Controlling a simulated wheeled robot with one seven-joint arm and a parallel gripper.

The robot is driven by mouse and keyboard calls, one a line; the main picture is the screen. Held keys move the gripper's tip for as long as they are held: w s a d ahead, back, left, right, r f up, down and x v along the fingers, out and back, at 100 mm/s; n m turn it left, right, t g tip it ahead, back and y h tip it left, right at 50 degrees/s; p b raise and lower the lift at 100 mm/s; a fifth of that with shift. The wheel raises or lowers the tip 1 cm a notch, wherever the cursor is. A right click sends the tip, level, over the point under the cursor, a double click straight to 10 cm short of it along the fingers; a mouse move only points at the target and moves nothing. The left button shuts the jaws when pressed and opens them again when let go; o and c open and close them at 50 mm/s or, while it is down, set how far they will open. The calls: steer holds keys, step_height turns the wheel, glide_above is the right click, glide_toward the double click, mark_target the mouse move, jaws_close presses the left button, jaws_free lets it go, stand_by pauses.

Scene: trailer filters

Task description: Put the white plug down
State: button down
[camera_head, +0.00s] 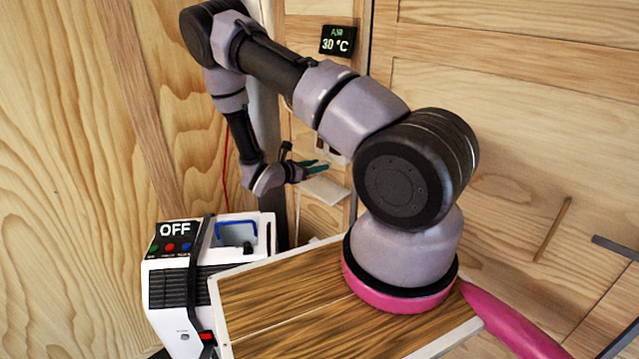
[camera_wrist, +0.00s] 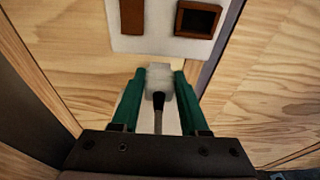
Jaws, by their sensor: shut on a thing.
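My gripper (camera_wrist: 160,78) is shut on the white plug (camera_wrist: 159,77), which sits between its two green fingers. A dark sleeve and grey cord run from the plug back toward my gripper's body. In the head view my gripper (camera_head: 316,167) reaches to the wall, and the plug cannot be made out there. A small white shelf (camera_head: 326,190) shows just below my gripper; a pale surface also shows behind the plug in the wrist view. Whether the plug touches it is unclear.
A white wall plate (camera_wrist: 155,43) with brown fittings lies beyond the fingertips. A white machine (camera_head: 168,285) marked OFF stands at lower left, with a red cord (camera_head: 225,175) behind it. A temperature display (camera_head: 338,40) hangs above. Wooden walls close in the corner.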

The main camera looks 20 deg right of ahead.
mark_target(319, 191)
steer(key=shift+w+d+f, duration=0.1)
steer(key=shift+d+f, duration=0.15)
steer(key=shift+f, duration=0.25)
steer(key=shift+w+d+f, duration=0.1)
steer(key=shift+d+f, duration=0.1)
steer(key=shift+f, duration=0.3)
step_height(319, 191, down, 4)
steer(key=shift+s+f, duration=0.1)
steer(key=shift+f, duration=0.05)
steer(key=shift+d+f, duration=0.2)
steer(key=shift+f, duration=0.2)
steer(key=shift+f, duration=0.1)
steer(key=shift+f, duration=0.35)
steer(key=shift+c, duration=2.1)
jaws_free()
